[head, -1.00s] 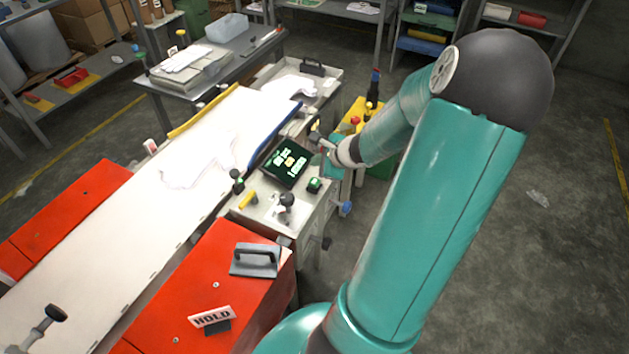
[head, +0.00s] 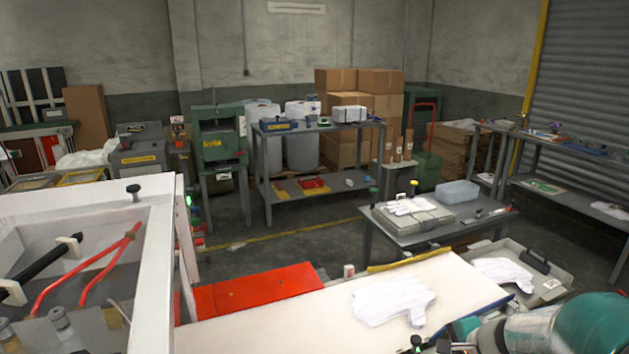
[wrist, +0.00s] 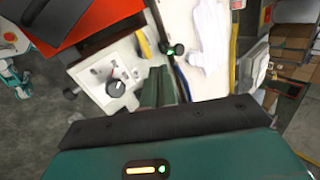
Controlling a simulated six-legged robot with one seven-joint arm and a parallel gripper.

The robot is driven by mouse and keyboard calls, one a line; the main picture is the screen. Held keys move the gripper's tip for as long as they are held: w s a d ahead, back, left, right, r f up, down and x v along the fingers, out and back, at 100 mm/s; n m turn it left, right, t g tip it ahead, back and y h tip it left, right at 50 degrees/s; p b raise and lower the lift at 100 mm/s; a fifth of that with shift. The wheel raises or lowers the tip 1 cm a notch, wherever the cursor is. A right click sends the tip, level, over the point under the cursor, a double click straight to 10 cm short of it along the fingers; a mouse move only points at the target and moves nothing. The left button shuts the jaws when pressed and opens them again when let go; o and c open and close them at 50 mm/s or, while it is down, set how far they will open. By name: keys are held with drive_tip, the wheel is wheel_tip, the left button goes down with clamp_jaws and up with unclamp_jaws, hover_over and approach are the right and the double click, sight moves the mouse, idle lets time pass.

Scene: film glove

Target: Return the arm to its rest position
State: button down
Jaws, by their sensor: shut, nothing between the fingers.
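My arm shows as a teal link in the lower right corner of the head view. My gripper (wrist: 160,92) shows in the wrist view, its two green fingers together with nothing held. Below the fingers in that view are a control panel with a dark knob (wrist: 116,88) and the edge of the white table. A white film glove (head: 392,300) lies flat on the long white table (head: 300,335). It also shows in the wrist view (wrist: 208,32). The gripper's tips cannot be made out clearly in the head view.
A second white glove (head: 500,270) lies in a grey tray behind the table. A grey side table (head: 450,232) holds a case and a clear bin (head: 457,192). A red cabinet (head: 258,290) stands beside the table. A white-framed box (head: 160,230) with red-handled tools fills the left foreground.

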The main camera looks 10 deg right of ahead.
drive_tip(key=s+a+r+n+g, duration=0.1)
drive_tip(key=s+a+r+n, duration=0.3)
drive_tip(key=a, duration=0.3)
drive_tip(key=s+a+r+n+g, duration=0.1)
drive_tip(key=a+r+n, duration=0.3)
drive_tip(key=a+n, duration=0.15)
drive_tip(key=s+a+r+n+h, duration=0.1)
drive_tip(key=s+a+r+n, duration=0.4)
drive_tip(key=s, duration=0.4)
drive_tip(key=shift+r+n+t+h, duration=0.4)
drive_tip(key=shift+r+n, duration=0.05)
drive_tip(key=shift+n, duration=0.4)
idle(1.8)
